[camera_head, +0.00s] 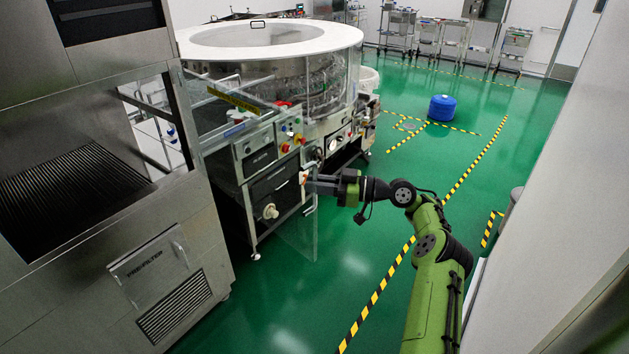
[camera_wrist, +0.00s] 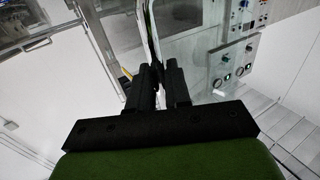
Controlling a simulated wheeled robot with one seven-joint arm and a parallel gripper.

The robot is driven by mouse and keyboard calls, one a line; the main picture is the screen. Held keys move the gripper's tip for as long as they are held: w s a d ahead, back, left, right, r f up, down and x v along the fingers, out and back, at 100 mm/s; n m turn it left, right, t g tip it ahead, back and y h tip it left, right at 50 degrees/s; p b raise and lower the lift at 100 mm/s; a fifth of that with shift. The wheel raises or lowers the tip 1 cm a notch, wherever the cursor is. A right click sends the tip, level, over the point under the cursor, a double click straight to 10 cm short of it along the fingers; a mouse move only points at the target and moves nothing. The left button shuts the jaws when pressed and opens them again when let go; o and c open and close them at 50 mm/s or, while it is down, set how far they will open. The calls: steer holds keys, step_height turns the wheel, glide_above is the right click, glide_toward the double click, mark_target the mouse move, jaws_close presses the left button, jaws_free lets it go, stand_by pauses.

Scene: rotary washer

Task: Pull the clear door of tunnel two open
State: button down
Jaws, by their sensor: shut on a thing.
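The clear door (camera_head: 299,232) is a see-through panel at the near right corner of the rotary washer (camera_head: 262,122). In the head view it seems to stand out at an angle from the machine's front, with green floor showing through it. In the wrist view, my two black fingers (camera_wrist: 157,80) close around a thin upright edge (camera_wrist: 151,32). The exact grip point is partly hidden by the fingers. I cannot read a tunnel number.
A steel cabinet with a prefilter panel (camera_head: 151,264) stands at the left. A control panel with knobs and red buttons (camera_head: 289,133) is just above the door. A blue drum (camera_head: 441,108) stands farther back. Green floor right of the door is open. A pale wall rises at the far right.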

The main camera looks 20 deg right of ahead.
steer(key=shift+w+a+r, duration=0.1)
steer(key=shift+r, duration=0.25)
steer(key=c, duration=1.3)
jaws_free()
steer(key=shift+w+a+f, duration=0.1)
steer(key=shift+o, duration=0.4)
steer(key=shift+w+a+f, duration=0.15)
steer(key=v, duration=1.6)
steer(key=shift+c, duration=0.3)
